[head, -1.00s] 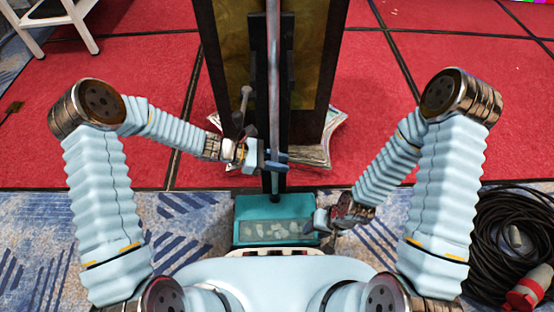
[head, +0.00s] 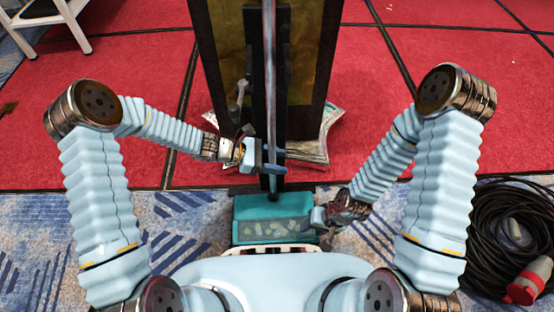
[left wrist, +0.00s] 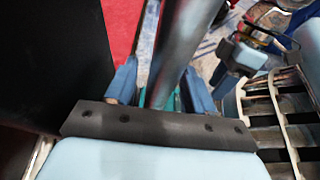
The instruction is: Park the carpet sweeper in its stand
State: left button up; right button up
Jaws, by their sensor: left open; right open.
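The carpet sweeper has a long grey pole (head: 271,75) and a teal head (head: 272,207) with a clear window, resting on the blue patterned carpet. The pole stands nearly upright in front of a black upright (head: 251,50), which may be part of the stand; its base is hidden. My left gripper (head: 272,162) is open around the lower pole. In the left wrist view, the pole (left wrist: 183,45) passes between my left gripper's blue fingers (left wrist: 160,88). My right gripper (head: 322,217) is open beside the right end of the teal head, apart from the pole.
A tall dark-framed panel (head: 313,60) stands behind the pole on a pale base (head: 318,150). A coiled black cable (head: 505,235) with a red plug (head: 522,287) lies at the lower right. A white step stool (head: 75,32) is at the top left. Red carpet is free on both sides.

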pick_arm(q)
jog(key=f+p+v, duration=0.1)
jog(key=p+v, duration=0.1)
jog(key=v, duration=1.1)
jog(key=s+a+f+m+y, duration=0.2)
jog(key=s+f+m+y, duration=0.7)
jog(key=s+f+m, duration=0.5)
jog(key=shift+s+a+f+m+t+y, duration=0.3)
jog(key=shift+s+m+t, duration=0.1)
jog(key=shift+s+m, duration=0.65)
jog(key=shift+c, duration=0.4)
